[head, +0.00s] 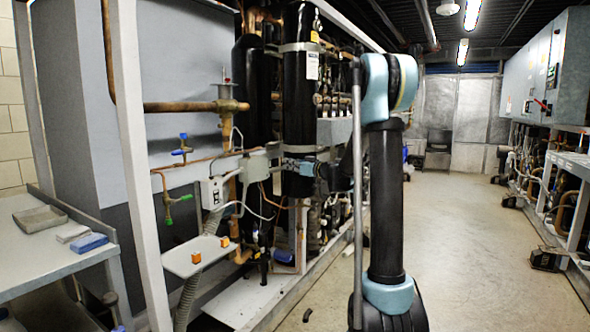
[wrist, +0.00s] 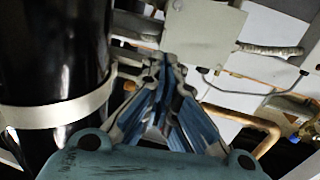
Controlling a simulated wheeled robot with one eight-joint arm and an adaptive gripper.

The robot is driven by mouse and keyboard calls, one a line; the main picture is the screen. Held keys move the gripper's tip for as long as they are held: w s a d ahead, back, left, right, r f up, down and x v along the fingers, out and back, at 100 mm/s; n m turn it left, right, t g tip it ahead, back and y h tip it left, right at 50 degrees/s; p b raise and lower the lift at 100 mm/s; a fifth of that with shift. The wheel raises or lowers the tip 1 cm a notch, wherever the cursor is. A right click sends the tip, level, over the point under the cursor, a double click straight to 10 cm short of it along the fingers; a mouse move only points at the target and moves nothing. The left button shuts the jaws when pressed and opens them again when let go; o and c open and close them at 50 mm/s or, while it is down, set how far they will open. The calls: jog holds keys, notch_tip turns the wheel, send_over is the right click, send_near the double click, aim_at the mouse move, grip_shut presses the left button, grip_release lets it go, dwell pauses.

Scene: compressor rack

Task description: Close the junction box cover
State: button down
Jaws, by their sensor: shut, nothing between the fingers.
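A small grey box (head: 256,165) is mounted in front of the black cylinders in the head view. Its flat pale face (wrist: 205,32) shows at the top of the wrist view. I take it for the junction box; whether its cover is open is unclear. A white box (head: 213,192) sits lower left of it, above a pale tilted panel with two orange blocks (head: 197,256). I cannot tell whether that panel is a cover. My gripper (wrist: 168,62) is shut and empty, its tips close to the grey box's lower edge. Contact is unclear.
A black cylinder (head: 301,95) with a metal band stands right beside my gripper; it fills the left of the wrist view (wrist: 50,60). A white rack post (head: 133,150) and copper pipes crowd the left.

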aim_at(260, 170)
jog(key=x, duration=0.8)
jog(key=shift+a, duration=0.1)
